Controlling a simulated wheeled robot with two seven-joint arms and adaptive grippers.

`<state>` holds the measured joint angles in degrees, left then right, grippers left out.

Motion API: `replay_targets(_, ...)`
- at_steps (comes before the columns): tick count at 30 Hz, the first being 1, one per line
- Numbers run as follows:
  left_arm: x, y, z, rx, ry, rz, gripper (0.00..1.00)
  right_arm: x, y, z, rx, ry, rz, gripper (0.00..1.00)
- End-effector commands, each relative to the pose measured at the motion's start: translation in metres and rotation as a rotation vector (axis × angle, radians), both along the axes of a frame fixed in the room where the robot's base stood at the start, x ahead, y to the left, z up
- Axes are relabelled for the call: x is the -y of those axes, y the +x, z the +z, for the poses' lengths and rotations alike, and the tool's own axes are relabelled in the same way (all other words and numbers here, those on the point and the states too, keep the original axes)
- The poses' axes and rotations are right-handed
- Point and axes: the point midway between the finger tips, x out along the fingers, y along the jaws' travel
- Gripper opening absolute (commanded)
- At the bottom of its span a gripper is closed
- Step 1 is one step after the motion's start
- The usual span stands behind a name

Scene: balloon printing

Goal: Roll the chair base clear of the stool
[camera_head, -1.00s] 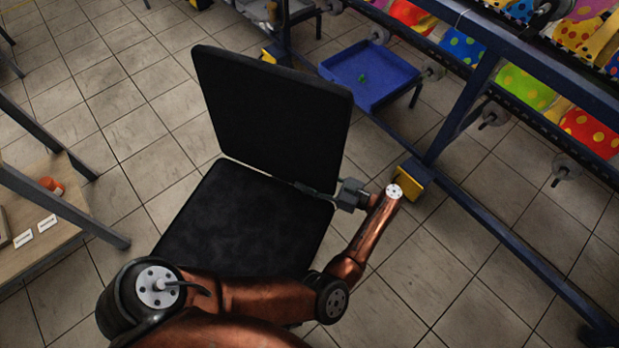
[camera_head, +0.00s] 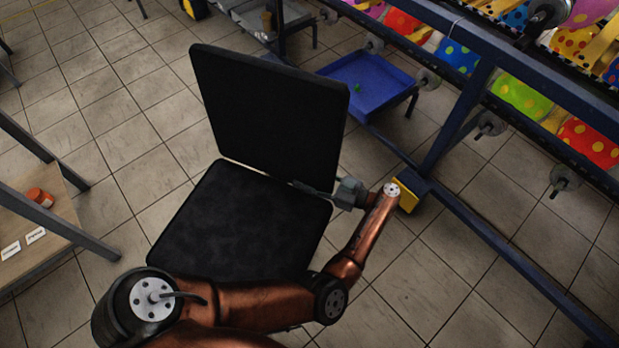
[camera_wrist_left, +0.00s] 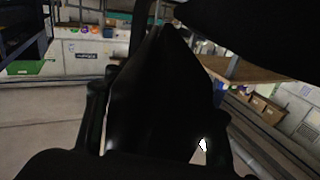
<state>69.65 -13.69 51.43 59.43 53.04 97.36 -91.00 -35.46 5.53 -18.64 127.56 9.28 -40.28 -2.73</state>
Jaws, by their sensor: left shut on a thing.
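The black chair (camera_head: 238,222) has a flat seat and a tilted backrest (camera_head: 270,110) in the middle of the head view. Its wheeled base is hidden under the seat. My left gripper (camera_head: 316,189) is at the right side of the chair, where seat and backrest meet, and is shut on the chair there. In the left wrist view a dark part of the chair (camera_wrist_left: 155,90) fills the space between the fingers. No stool can be made out. My right gripper is not in view.
A blue rack (camera_head: 455,125) with a yellow foot (camera_head: 408,200) stands close to the right of the chair. A blue tray (camera_head: 350,72) is beyond the backrest. A wooden table (camera_head: 60,215) with an orange jar (camera_head: 40,197) is at left. Tiled floor is clear left of the chair.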

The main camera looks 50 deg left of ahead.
Motion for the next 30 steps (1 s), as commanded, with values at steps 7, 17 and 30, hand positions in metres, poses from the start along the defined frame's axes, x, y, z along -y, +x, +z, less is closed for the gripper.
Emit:
replay_targets(7,-0.003,0.001,0.002,0.000,0.003,-0.004,0.65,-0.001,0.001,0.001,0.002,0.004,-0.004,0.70)
replay_targets(17,-0.001,0.001,0.001,-0.001,0.002,-0.004,0.71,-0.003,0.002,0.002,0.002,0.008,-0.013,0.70)
replay_targets(30,0.048,0.022,0.001,-0.001,0.001,-0.006,0.71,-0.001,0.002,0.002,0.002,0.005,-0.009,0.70)
